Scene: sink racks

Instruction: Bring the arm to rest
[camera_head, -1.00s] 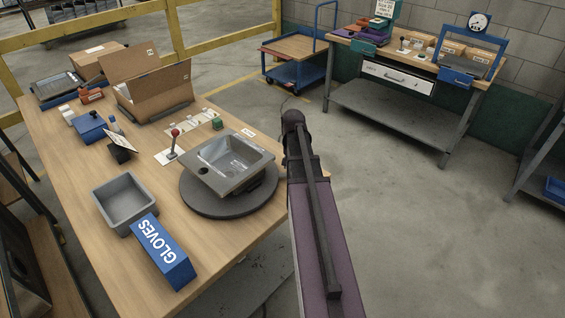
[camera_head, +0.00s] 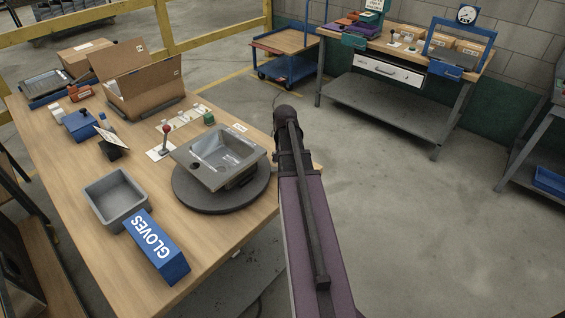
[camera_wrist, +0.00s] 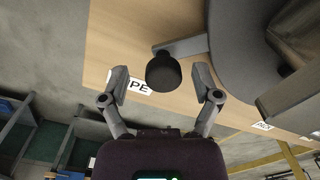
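My gripper (camera_wrist: 160,90) shows in the wrist view with its two fingers spread apart and nothing between their tips. A dark round knob (camera_wrist: 163,74) on a grey bar lies beyond the fingers, between them in the picture; I cannot tell the exact gap. The grey bar runs toward the dark round turntable (camera_wrist: 235,60). In the head view my arm reaches forward at the right of the wooden table (camera_head: 75,190), and the gripper is hidden there. A metal sink (camera_head: 218,156) sits tilted on the turntable (camera_head: 190,200).
On the table are a grey bin (camera_head: 116,200), a blue gloves box (camera_head: 157,247), an open cardboard box (camera_head: 140,88) and a red-knobbed lever (camera_head: 166,138). A blue cart (camera_head: 287,48) and a workbench (camera_head: 390,100) stand behind. The floor right of my arm is clear.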

